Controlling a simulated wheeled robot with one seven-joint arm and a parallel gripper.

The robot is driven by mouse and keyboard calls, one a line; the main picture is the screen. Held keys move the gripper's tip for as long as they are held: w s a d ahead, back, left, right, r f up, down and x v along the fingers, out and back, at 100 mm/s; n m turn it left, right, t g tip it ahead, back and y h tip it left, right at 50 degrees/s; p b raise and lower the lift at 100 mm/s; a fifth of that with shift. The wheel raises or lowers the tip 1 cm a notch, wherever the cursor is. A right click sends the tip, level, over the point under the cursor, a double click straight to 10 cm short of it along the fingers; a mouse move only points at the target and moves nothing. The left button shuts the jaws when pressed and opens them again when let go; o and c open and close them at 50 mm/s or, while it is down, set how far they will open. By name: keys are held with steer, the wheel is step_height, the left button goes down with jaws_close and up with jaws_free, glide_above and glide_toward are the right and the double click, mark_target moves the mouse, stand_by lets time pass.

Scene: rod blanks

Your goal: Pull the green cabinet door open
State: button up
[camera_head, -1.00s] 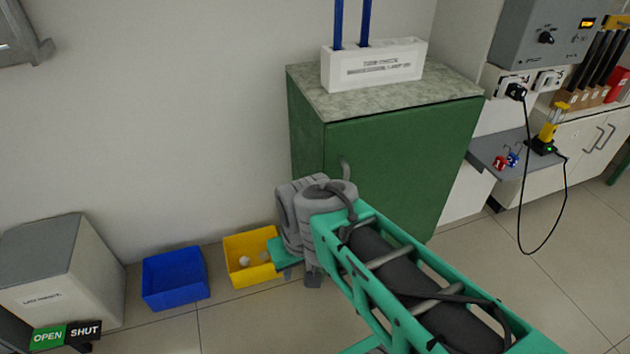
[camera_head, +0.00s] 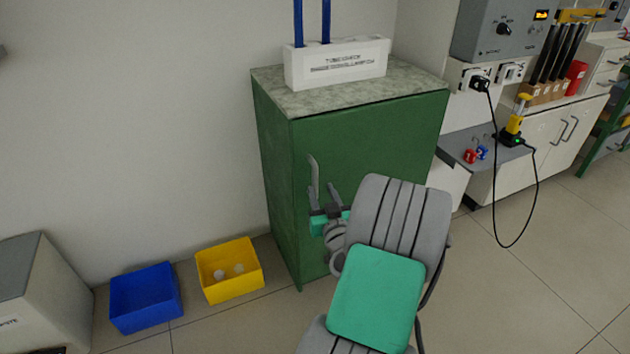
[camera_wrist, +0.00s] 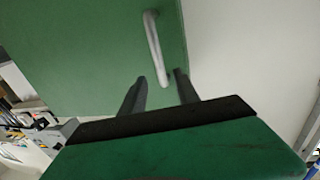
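The green cabinet door (camera_head: 385,145) looks shut, flush with the cabinet front. Its upright silver handle (camera_head: 313,178) is near the door's left edge. In the wrist view the handle (camera_wrist: 153,42) stands on the green door (camera_wrist: 85,50), just ahead of the fingertips. My gripper (camera_head: 326,192) is at the lower part of the handle. In the wrist view the two fingers of my gripper (camera_wrist: 160,83) are apart, with the handle's lower end in line with the gap between them. I cannot tell whether either finger touches it. My arm hides the lower right of the door.
A white holder (camera_head: 340,63) with blue rods stands on the cabinet top (camera_head: 275,82). A yellow bin (camera_head: 230,290) and a blue bin (camera_head: 146,318) sit on the floor to the left. A black cable (camera_head: 497,215) hangs at right. Floor at the lower right is clear.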

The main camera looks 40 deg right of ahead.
mark_target(316, 178)
steer(key=p+x, duration=0.1)
steer(key=x, duration=0.6)
steer(key=shift+w+d+r+p, duration=0.1)
steer(key=shift+w+r+p, duration=0.05)
steer(key=shift+w+p, duration=0.2)
jaws_close()
stand_by(1.0)
